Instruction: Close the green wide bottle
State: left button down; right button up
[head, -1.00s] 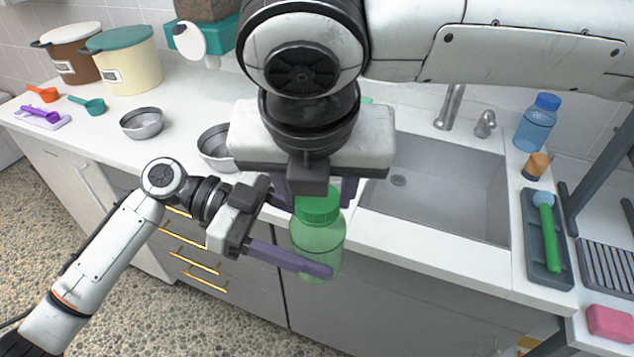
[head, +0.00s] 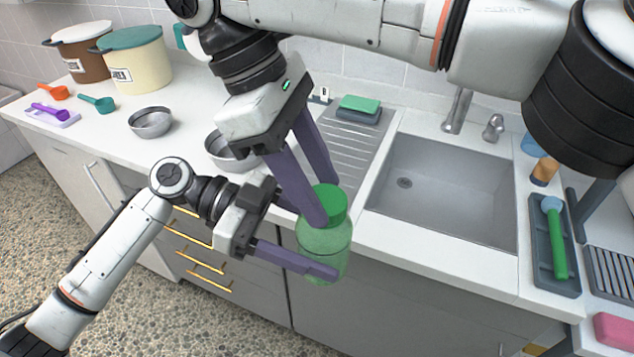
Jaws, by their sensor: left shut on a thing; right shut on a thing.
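The green wide bottle (head: 326,245) is upright, see-through green, held in the air in front of the counter's front edge. Its green cap (head: 333,202) sits on the bottle's mouth; whether it is screwed tight cannot be seen. My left gripper (head: 318,262) is shut around the bottle's body from the left, one finger in front, the other mostly hidden behind. My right gripper (head: 325,200) comes from above and is shut on the cap, with one finger on the near left side and the other behind.
The sink (head: 440,190) lies behind and right of the bottle. A green sponge (head: 360,104) lies beyond the drainboard. Metal bowls (head: 150,122) stand on the left counter. A grey tray with a green-handled brush (head: 556,240) is at right.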

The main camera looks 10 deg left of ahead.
jog(key=o, duration=1)
